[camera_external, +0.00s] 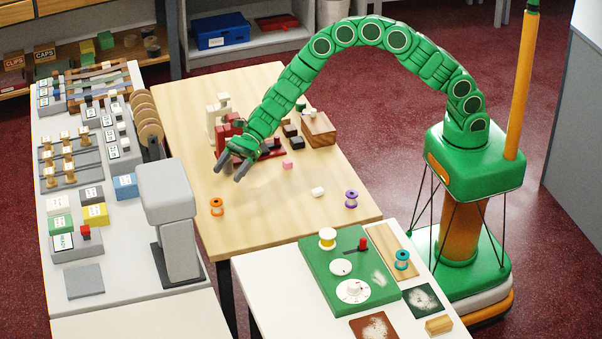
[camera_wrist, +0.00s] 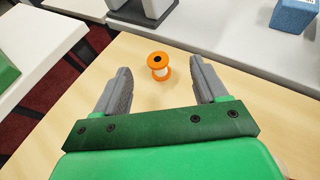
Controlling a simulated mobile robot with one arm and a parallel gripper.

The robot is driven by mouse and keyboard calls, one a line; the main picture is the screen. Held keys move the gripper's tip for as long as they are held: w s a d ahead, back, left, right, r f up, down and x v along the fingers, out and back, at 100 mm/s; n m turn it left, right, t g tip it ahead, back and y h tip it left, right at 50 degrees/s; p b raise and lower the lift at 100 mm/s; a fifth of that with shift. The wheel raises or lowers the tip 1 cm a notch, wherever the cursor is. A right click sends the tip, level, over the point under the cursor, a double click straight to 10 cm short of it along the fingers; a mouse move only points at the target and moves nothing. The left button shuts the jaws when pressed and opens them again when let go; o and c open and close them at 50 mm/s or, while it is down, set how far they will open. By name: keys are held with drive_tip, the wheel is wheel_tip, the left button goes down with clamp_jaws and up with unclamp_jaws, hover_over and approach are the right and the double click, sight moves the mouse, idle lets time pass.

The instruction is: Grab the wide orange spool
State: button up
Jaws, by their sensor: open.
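An orange spool (camera_external: 216,206) with a pale middle stands upright on the wooden table (camera_external: 270,225), near its left edge. It also shows in the wrist view (camera_wrist: 158,66), ahead of my fingers and between their lines. My gripper (camera_external: 229,170) is open and empty, above the table and up from the spool in the external view. In the wrist view its two grey fingers (camera_wrist: 160,88) are spread wide and do not touch the spool.
A purple spool (camera_external: 351,199), a white piece (camera_external: 318,192) and a pink block (camera_external: 287,164) lie farther right on the table. A grey machine (camera_external: 168,195) stands left of the orange spool. A green board (camera_external: 345,272) holds a yellow spool (camera_external: 327,238). Table around the orange spool is clear.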

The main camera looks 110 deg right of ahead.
approach(220, 202)
drive_tip(key=w+f, duration=0.1)
drive_tip(key=w+d+f, duration=0.1)
drive_tip(key=shift+f, duration=0.3)
drive_tip(key=shift+s+a+x, duration=0.1)
drive_tip(key=shift+x, duration=0.95)
drive_tip(key=shift+s+a+x, duration=0.1)
drive_tip(key=shift+a+x, duration=0.05)
drive_tip(key=shift+x, duration=0.85)
drive_tip(key=shift+s+a+x, duration=0.1)
drive_tip(key=shift+x, duration=1.75)
drive_tip(key=shift+c, duration=0.3)
drive_tip(key=c, duration=1.1)
drive_tip(key=shift+r, duration=0.15)
